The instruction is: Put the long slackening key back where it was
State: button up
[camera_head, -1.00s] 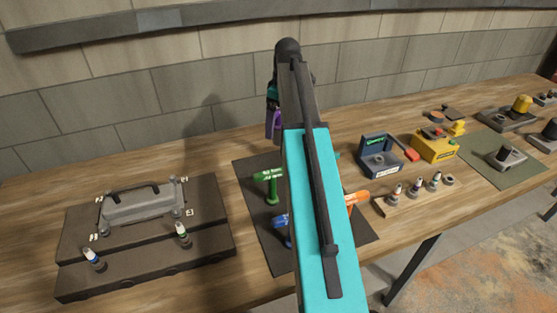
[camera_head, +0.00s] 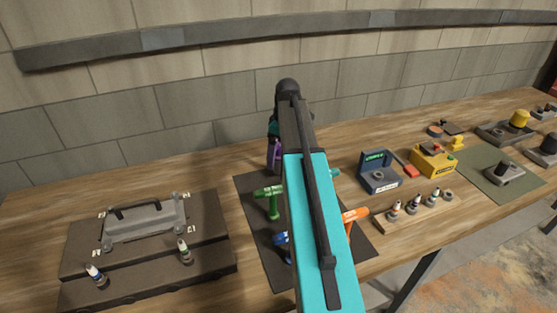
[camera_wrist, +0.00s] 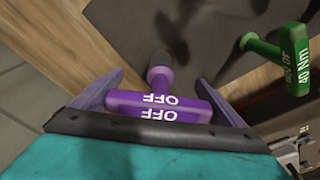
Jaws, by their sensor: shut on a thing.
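The long slackening key appears to be the purple T-handled key (camera_wrist: 160,106) marked OFF. My gripper (camera_wrist: 162,98) is shut on its handle, with a finger at each end. In the head view a bit of the purple key (camera_head: 274,156) shows left of my arm, near the mat's back edge. Whether its tip touches anything is unclear. The dark mat (camera_head: 256,232) carries a green key (camera_head: 269,191), a blue key (camera_head: 282,238) and an orange key (camera_head: 353,214). My arm hides the mat's middle.
A grey engine cover with a handle (camera_head: 145,220) sits on a dark stepped block at left. Right of the mat are a wooden plug rack (camera_head: 405,220), a blue-grey box (camera_head: 380,175) and a yellow box (camera_head: 432,160). The wall stands behind the bench.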

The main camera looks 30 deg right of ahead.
aim_at(279, 156)
jog(key=shift+f+p, duration=0.7)
jog(key=shift+f, duration=1.15)
jog(key=shift+f, duration=0.1)
jog(key=o, duration=0.8)
jog(key=shift+c, duration=0.2)
jog(key=shift+o, duration=0.4)
jog(key=r+b, duration=0.1)
jog(key=r, duration=0.2)
jog(key=r+b, duration=0.1)
jog(key=r, duration=0.3)
jog(key=s+r+b, duration=0.1)
jog(key=r, duration=0.2)
jog(key=shift+d+r, duration=0.4)
jog(key=shift+s+r, duration=0.15)
jog(key=shift+r, duration=0.5)
jog(key=shift+s, duration=0.1)
